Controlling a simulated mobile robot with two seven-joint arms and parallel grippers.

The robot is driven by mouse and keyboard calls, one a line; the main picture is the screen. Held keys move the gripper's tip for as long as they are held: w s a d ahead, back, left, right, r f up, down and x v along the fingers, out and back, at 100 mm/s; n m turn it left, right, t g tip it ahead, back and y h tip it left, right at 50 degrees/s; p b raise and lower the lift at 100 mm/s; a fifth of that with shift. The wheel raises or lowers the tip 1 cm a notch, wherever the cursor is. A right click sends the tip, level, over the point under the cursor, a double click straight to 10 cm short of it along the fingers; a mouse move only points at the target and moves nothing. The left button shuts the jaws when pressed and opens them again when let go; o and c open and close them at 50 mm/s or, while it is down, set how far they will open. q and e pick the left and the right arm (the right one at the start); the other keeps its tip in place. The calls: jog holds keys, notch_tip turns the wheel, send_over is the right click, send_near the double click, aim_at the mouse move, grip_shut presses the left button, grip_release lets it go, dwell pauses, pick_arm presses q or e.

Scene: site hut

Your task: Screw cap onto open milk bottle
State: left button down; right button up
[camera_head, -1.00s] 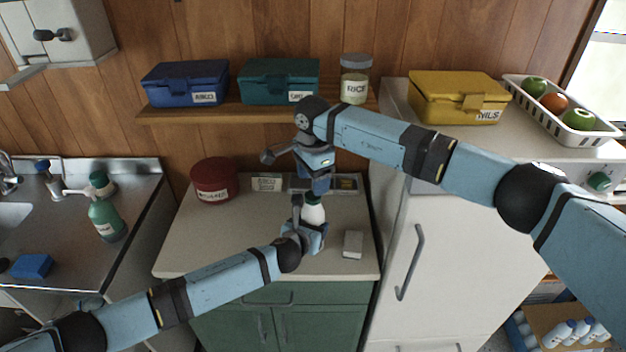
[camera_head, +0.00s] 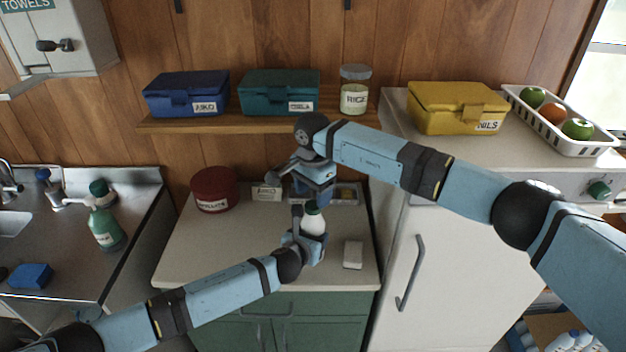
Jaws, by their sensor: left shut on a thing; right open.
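The white milk bottle (camera_head: 313,224) stands upright over the counter. A green cap (camera_head: 312,206) shows at its top; whether it is screwed tight cannot be told. My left gripper (camera_head: 308,240) is shut around the lower part of the bottle and hides its base. My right gripper (camera_head: 314,196) is open, just above and around the cap, pointing down. Its fingers partly hide the cap, and I cannot tell if they touch it.
The cream counter (camera_head: 230,250) holds a red tin (camera_head: 213,189) at the back left and a small pale block (camera_head: 353,254) right of the bottle. A shelf (camera_head: 225,124) with boxes and a rice jar (camera_head: 354,90) is above. A white fridge (camera_head: 460,250) stands to the right.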

aim_at(313, 205)
jog(key=shift+f, duration=1.8)
jog(key=c, duration=0.9)
jog(key=shift+m, duration=1.6)
jog(key=shift+c, duration=0.2)
jog(key=o, duration=1)
jog(key=shift+r, duration=0.1)
